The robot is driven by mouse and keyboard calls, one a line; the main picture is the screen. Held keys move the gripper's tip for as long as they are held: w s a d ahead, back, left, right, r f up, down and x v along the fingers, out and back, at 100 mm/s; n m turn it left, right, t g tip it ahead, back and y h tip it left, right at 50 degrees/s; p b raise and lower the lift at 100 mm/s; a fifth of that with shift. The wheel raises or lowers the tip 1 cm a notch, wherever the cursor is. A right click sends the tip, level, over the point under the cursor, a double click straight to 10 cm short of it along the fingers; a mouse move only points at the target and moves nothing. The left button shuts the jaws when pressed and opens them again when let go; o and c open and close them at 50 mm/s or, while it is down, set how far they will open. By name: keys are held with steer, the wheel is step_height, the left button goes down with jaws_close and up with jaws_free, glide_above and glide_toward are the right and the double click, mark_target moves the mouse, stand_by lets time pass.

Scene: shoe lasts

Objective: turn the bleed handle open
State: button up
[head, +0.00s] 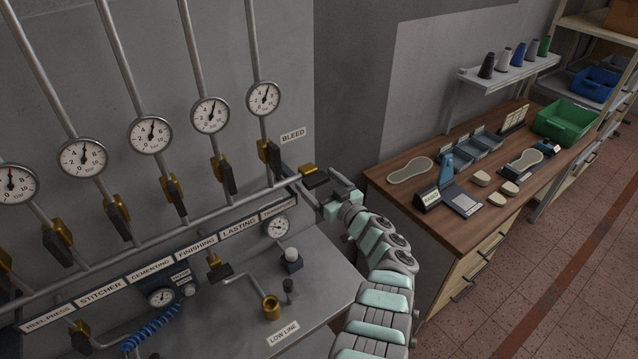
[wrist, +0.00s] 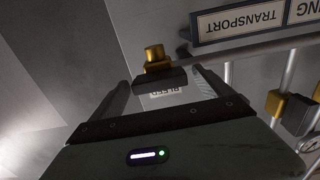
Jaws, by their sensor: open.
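The bleed valve has a brass body (head: 308,169) at the right end of the pipe rail, below and right of the BLEED label (head: 293,134). In the wrist view its brass body (wrist: 154,56) is at the upper middle, with the black handle (wrist: 160,80) below it. My gripper (head: 312,188) is open at this valve. In the wrist view my gripper (wrist: 163,84) has one finger on each side of the handle, with visible gaps. In the head view the gripper partly hides the handle.
Several other brass valves with black levers hang under gauges (head: 263,98) to the left. A grey bench (head: 330,275) with a crank and knobs lies below. The pipe rail (wrist: 250,50) runs beside the gripper. A wooden workbench (head: 400,205) stands to the right.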

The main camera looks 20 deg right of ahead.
steer(key=c, duration=1.4)
steer(key=shift+o, duration=0.2)
